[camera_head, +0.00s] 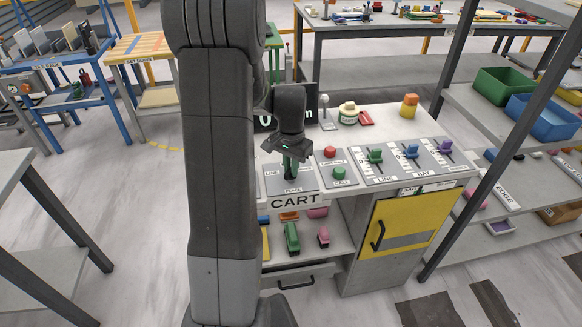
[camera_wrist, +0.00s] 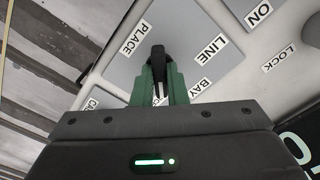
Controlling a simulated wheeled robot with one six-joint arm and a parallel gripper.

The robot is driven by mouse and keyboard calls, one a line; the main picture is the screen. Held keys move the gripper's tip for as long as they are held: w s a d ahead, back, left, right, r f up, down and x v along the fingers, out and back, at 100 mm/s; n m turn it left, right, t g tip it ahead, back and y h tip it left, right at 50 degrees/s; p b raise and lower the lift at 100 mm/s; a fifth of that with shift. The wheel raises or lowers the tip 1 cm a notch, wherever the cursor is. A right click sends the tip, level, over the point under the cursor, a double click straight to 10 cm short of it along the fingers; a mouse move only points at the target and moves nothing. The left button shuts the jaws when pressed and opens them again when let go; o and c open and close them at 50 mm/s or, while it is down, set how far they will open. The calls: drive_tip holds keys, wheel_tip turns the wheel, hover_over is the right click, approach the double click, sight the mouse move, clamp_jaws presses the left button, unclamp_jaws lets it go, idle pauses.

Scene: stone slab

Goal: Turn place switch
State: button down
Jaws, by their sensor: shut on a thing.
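The place switch has a black handle (camera_wrist: 157,56) that rises between the green fingers of my gripper (camera_wrist: 160,80) in the wrist view. My gripper is shut on this handle. The switch plate (camera_wrist: 122,68) is grey, with white labels PLACE, LINE and BAY, and a partly hidden label at the lower left. In the head view my gripper (camera_head: 289,163) points down onto the plate (camera_head: 306,184) above the CART sign. My fingers cover most of the switch there, so I cannot tell which label the handle points at.
To the right are a red button (camera_head: 330,152), a green button (camera_head: 339,173) and a panel with a green lever (camera_head: 375,156), a blue lever (camera_head: 411,151) and a purple lever (camera_head: 445,145). A jar (camera_head: 348,114) and an orange block (camera_head: 409,106) stand behind. A yellow door (camera_head: 405,218) is below.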

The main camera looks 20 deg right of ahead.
idle(0.4)
drive_tip(key=c, duration=1.4)
unclamp_jaws()
drive_tip(key=shift+c, duration=0.2)
wheel_tip(320, 180, up, 14)
drive_tip(key=shift+b, duration=0.4)
drive_tip(key=shift+f, duration=0.1)
wheel_tip(320, 180, down, 14)
drive_tip(key=shift+r+p, duration=0.1)
drive_tip(key=shift+p, duration=0.3)
